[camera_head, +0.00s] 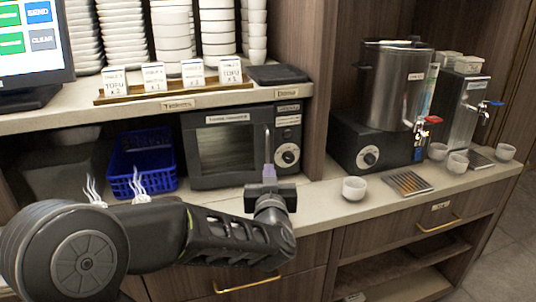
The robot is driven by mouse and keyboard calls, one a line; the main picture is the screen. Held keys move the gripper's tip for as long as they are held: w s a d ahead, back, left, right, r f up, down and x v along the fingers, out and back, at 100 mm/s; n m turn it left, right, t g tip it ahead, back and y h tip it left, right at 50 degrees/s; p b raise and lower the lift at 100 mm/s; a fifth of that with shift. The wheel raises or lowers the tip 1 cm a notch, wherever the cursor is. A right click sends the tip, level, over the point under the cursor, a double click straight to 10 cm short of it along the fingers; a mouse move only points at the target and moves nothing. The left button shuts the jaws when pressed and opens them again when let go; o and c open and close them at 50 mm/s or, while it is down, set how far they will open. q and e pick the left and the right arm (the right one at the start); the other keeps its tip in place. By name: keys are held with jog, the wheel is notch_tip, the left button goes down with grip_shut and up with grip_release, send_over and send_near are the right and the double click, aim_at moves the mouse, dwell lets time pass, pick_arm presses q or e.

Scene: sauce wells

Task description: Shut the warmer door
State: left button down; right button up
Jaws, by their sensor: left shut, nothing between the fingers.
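The warmer (290,122) is a black box under the counter shelf, with a control panel and a round knob on its right. Its door (226,180) has a dark window and an upright handle (268,137) at the right edge. The door stands close to the warmer's front; I cannot tell whether a gap is left. My left gripper (269,173) is shut and empty, pointing up at the door's lower right, just below the handle. Whether it touches the door is unclear. My right gripper is not in view.
A blue basket (141,165) stands left of the warmer. To the right are a white cup (354,188), a drip tray (408,183) and a steel dispenser (390,85). A wooden holder (175,92) with several labelled cards sits on the shelf above. Drawers are below the counter.

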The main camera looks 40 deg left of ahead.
aim_at(268, 147)
pick_arm(q)
jog(key=p+x, duration=0.1)
jog(key=x, duration=0.8)
jog(key=shift+w+a, duration=0.1)
jog(key=shift+w, duration=0.05)
jog(key=shift+w+a+r+p, duration=0.2)
jog(key=shift+w+p, duration=0.1)
jog(key=shift+w, duration=0.1)
jog(key=shift+w+a+n+g+y+p, duration=0.3)
jog(key=shift+w+a+n+g+y, duration=0.35)
jog(key=shift+y, duration=0.25)
jog(key=shift+d+r, duration=0.1)
